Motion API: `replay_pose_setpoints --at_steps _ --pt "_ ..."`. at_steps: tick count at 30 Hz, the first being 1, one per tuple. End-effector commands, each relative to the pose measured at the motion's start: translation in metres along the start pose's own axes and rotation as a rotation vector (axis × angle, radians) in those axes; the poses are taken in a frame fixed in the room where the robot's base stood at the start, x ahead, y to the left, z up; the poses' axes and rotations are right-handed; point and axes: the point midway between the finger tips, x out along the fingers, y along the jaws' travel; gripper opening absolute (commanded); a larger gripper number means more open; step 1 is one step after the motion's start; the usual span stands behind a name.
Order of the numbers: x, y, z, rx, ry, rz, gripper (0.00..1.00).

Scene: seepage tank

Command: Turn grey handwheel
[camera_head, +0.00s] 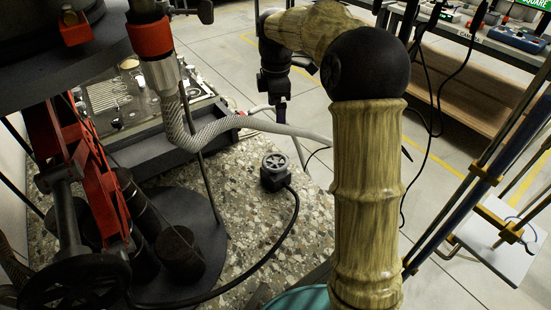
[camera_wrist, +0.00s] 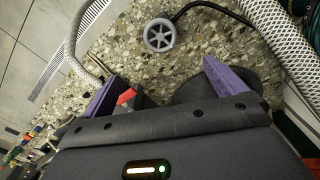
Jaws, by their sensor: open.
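The grey handwheel (camera_head: 274,162) is a small spoked wheel on a dark square body, standing on the speckled stone slab. A black cable runs from it. It also shows face-on in the wrist view (camera_wrist: 159,34), near the top and beyond the fingertips. My gripper (camera_wrist: 160,68) has two purple fingers spread wide apart, open, with the wheel ahead of the gap and not touched. In the head view, the dark wrist end hangs beyond the slab, behind the wheel; its fingers are not clear there.
A larger black handwheel (camera_head: 75,285) stands at lower left beside a red frame (camera_head: 75,150). A braided hose (camera_head: 190,140) crosses behind the grey wheel. A dark tray (camera_head: 165,155) lies to its left. A small red-orange part (camera_wrist: 127,97) shows by the left finger.

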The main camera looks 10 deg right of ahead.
Motion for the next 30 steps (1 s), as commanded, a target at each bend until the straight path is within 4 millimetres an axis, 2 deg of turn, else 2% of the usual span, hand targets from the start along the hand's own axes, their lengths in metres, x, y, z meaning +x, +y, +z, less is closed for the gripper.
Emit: replay_pose_setpoints --at_steps 4,8,30 --pt "0.004 0.0 0.0 0.0 0.0 -0.001 0.96" --pt "0.017 -0.001 0.0 0.001 -0.001 -0.003 0.96" --pt "0.145 -0.001 0.0 0.003 0.0 -0.003 0.96"
